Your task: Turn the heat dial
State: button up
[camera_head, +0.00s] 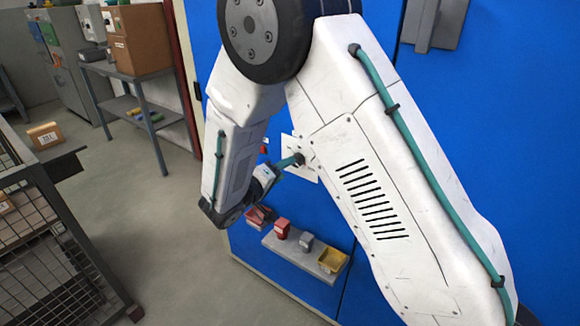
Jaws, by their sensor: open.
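A white plate (309,171) is on the blue cabinet front, partly hidden behind my arm. A small dark round part shows against the plate; I cannot tell whether it is the heat dial or the end of my arm's teal hose. No dial can be clearly made out. My arm's white links cover much of the cabinet front.
A grey ledge (290,251) low on the cabinet (355,215) bears small red and grey blocks and a yellow bin (331,260). A wire cage cart (50,255) stands at left, a workbench (135,72) with a brown box behind. The floor between is clear.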

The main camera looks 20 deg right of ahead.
jog(key=v, duration=0.3)
jog(key=s+d+r+n+g+y, duration=0.1)
jog(key=s+d+r+g+y, duration=0.1)
jog(key=s+d+g, duration=0.5)
jog(key=s+d+r+n+g+y, duration=0.15)
jog(key=s+g, duration=0.25)
jog(key=s, duration=0.7)
jog(key=s+d+r+m+t+y, duration=0.1)
jog(key=s+r+m+t+y, duration=0.2)
jog(key=s+r+y, duration=0.7)
jog(key=shift+s+r+m, duration=0.35)
jog(key=shift+s+r, duration=0.95)
jog(key=shift+s, duration=1.55)
